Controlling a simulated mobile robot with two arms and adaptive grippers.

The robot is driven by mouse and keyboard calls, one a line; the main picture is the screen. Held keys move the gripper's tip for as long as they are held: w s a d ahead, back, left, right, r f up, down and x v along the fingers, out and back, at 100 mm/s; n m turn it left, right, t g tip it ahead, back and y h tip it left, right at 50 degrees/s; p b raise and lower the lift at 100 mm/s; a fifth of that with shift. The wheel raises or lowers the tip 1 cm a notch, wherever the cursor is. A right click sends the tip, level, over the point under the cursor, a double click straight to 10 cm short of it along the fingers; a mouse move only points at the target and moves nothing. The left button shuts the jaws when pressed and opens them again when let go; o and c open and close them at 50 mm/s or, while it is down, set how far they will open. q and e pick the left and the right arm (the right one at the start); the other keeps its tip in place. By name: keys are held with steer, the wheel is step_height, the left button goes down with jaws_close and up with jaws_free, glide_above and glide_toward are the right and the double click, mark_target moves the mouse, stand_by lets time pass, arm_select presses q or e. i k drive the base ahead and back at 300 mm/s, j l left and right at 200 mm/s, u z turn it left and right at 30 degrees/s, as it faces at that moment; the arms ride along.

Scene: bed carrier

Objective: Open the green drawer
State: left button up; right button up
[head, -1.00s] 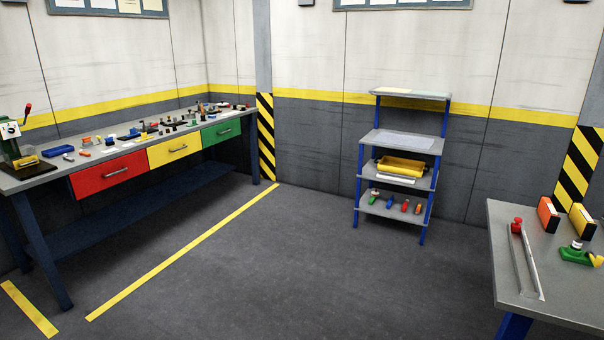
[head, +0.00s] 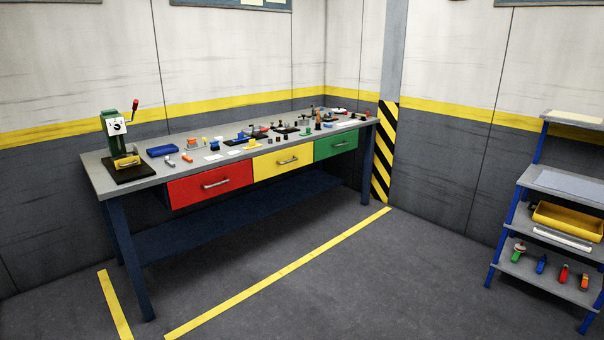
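The green drawer (head: 336,146) is at the right end of the row of drawers under the workbench top (head: 92,163). Its front sits flush in line with the other drawers and looks shut. It has a small metal handle (head: 341,144) across its front. The yellow drawer (head: 283,160) is just left of it, and the red drawer (head: 211,185) is left of that. Neither of my grippers is in the head view.
Small parts and a green press (head: 117,133) stand on the bench. A blue-legged shelf (head: 568,185) with a yellow bin (head: 569,221) stands at the right. A striped post (head: 384,155) is beside the bench. The floor (head: 370,285) in front is open.

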mark_target(325, 147)
steer(key=i, duration=2.75)
